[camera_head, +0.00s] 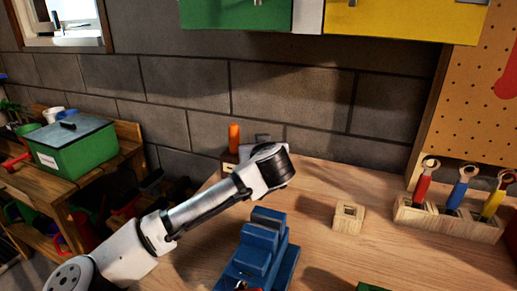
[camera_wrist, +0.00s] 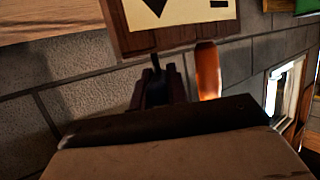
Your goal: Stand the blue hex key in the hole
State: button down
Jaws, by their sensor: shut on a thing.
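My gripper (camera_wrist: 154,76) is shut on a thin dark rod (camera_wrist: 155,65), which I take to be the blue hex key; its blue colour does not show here. The rod is at the edge of a brown wooden holder (camera_wrist: 120,25) with a cream label, seen upside down in the wrist view. I cannot tell whether it is clear of the holder. In the head view my wrist hides most of the gripper and the key. A small wooden block (camera_head: 346,219) with a square hole in its top stands on the bench, right of the gripper.
An orange handle (camera_head: 234,137) stands in the holder beside my gripper; it also shows in the wrist view (camera_wrist: 207,72). A blue vise (camera_head: 262,245) stands in front. A wooden rack (camera_head: 440,222) with red, blue and yellow handled wrenches is at right. Bench between block and rack is clear.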

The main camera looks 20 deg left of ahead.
jog(key=shift+f+b, duration=0.45)
jog(key=shift+f, duration=0.1)
jog(key=c, duration=1.3)
grip_release()
notch_tip(320, 180, up, 20)
jog(key=shift+b, duration=0.4)
